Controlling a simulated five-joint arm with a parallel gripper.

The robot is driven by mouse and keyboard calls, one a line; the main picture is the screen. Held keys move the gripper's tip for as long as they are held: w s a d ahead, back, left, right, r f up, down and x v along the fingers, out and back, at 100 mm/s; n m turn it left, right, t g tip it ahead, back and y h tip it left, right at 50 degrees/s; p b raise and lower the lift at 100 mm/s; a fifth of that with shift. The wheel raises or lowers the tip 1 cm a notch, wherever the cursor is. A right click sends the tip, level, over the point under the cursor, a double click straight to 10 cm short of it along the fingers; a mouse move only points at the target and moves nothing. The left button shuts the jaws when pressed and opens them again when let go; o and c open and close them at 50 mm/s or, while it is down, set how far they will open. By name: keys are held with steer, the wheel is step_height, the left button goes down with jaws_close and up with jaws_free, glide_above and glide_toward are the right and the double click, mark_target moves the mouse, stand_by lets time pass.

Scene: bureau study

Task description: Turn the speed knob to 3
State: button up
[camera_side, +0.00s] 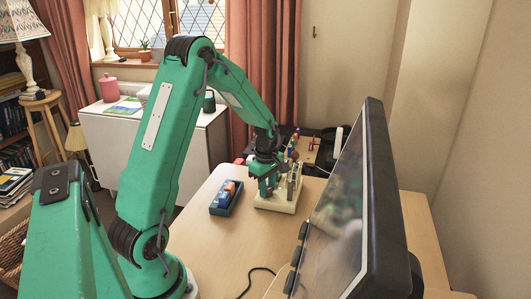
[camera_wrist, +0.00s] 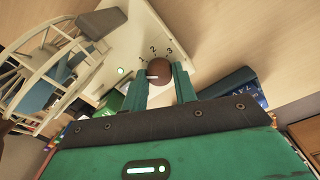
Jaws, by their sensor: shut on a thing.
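The speed knob (camera_wrist: 159,70) is a round brown knob on a cream panel (camera_wrist: 172,24) in the wrist view. The numbers 1, 2 and 3 are printed in an arc beyond it. A white mark on the knob points to the left in the picture, with the 1 the nearest number. My gripper (camera_wrist: 161,78) has its two green fingers on either side of the knob, shut on it. In the side view, my gripper (camera_side: 268,187) is down at the cream base (camera_side: 283,202) on the desk; the knob cannot be made out there.
A model with a white wheel frame (camera_wrist: 45,62) stands beside the panel. A blue tray (camera_side: 226,211) with small items lies left of the base. A large dark monitor (camera_side: 345,215) stands to the right.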

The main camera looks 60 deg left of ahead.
steer(key=shift+m, duration=1)
steer(key=o, duration=0.7)
steer(key=shift+r, duration=0.15)
steer(key=shift+s+r, duration=0.1)
steer(key=shift+r, duration=3.7)
